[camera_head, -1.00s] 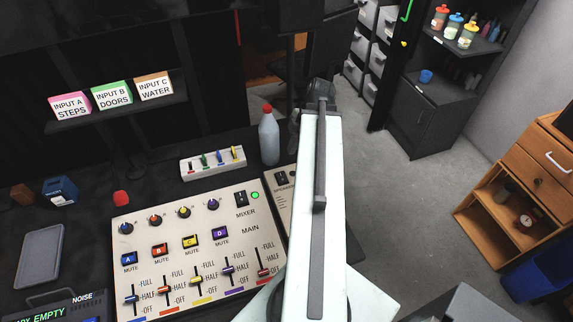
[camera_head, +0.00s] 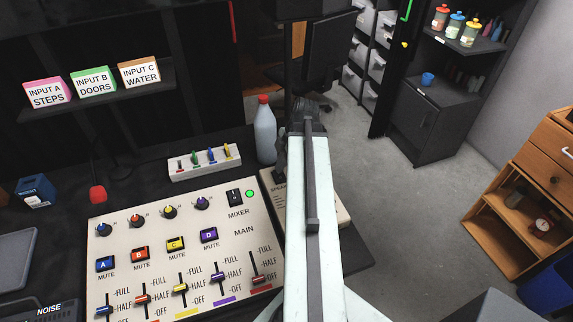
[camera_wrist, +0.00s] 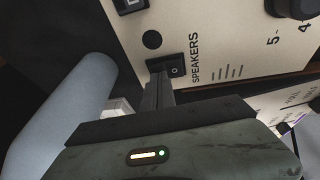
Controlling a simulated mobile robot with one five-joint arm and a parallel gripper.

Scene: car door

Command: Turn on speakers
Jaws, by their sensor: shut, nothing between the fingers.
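The cream speaker panel (camera_wrist: 225,30) fills the upper part of the wrist view, with the word SPEAKERS beside a black rocker switch (camera_wrist: 176,66). A round black indicator (camera_wrist: 151,40) next to the switch looks dark. My gripper (camera_wrist: 159,68) is shut and empty. Its fingertips are at the switch and overlap one end of it; I cannot tell whether they touch. In the head view the speaker panel (camera_head: 338,207) lies right of the mixer, mostly hidden behind my arm, and its switch is hidden.
The mixer (camera_head: 160,245) has a lit green light (camera_head: 250,194) beside its switch. A grey bottle with a red cap (camera_head: 265,135) stands close behind the speaker panel. A white box with coloured switches (camera_head: 205,165) is left of it. Open floor lies to the right.

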